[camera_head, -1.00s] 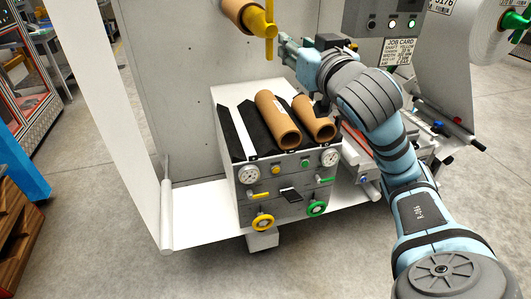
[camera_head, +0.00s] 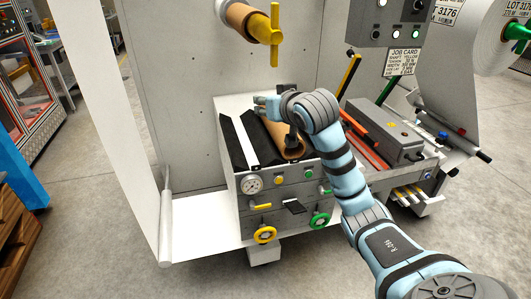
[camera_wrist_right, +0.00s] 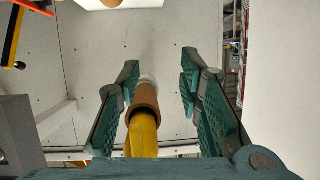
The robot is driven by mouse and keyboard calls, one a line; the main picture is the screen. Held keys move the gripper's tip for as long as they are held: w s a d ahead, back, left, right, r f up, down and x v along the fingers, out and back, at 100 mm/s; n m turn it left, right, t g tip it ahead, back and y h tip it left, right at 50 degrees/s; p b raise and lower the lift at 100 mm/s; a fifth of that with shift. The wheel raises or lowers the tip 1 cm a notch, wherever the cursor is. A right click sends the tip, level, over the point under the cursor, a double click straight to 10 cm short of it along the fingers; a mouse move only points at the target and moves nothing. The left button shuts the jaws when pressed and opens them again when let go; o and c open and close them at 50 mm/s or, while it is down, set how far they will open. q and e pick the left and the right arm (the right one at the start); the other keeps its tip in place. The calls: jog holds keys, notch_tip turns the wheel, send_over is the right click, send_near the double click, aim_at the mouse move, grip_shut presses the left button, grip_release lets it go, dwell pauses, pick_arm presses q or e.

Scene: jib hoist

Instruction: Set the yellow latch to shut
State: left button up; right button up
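Several yellow parts could be the latch; none is labelled so. A yellow-and-black lever (camera_head: 349,75) stands tilted at the back of the right-hand bench. A small yellow handle (camera_head: 261,206) lies level on the cabinet front. A yellow T-bar (camera_head: 275,23) stands upright on the shaft end. My left gripper is out of view.
A cardboard core (camera_head: 268,128) lies on the cabinet top, partly hidden by my gripper and arm. A yellow handwheel (camera_head: 265,235) and a green handwheel (camera_head: 320,220) are on the cabinet front. A green lever (camera_head: 386,90) and orange bars (camera_head: 367,138) are on the bench.

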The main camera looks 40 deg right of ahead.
notch_tip(320, 180, down, 18)
jog(key=w+g+p, duration=0.1)
jog(key=w+g, duration=0.1)
jog(key=shift+w+d+r+g+y+p, duration=0.25)
jog(key=shift+d+g+y+p, duration=0.05)
jog(key=shift+d+g+y, duration=0.1)
notch_tip(320, 180, down, 15)
jog(key=d+n, duration=0.2)
jog(key=s+a+f+n+g, duration=0.1)
jog(key=s+a+f, duration=0.1)
jog(key=s+f, duration=0.5)
jog(key=s+a+f+g, duration=0.1)
jog(key=s+f, duration=0.3)
jog(key=f, duration=0.6)
jog(key=s+a+f+g+y, duration=0.1)
jog(key=s+a+f+g, duration=0.15)
jog(key=s+f, duration=0.7)
jog(key=s+a+f+g, duration=0.2)
jog(key=s+a+f, duration=0.25)
jog(key=s, duration=0.95)
jog(key=s+a+f+g, duration=0.1)
jog(key=s+a+f, duration=0.1)
jog(key=s, duration=0.7)
jog(key=s+a+f+g, duration=0.2)
jog(key=s, duration=0.7)
jog(key=shift+a+f+n+y, duration=0.3)
jog(key=shift+a+n+y, duration=0.05)
jog(key=shift+n+y, duration=0.05)
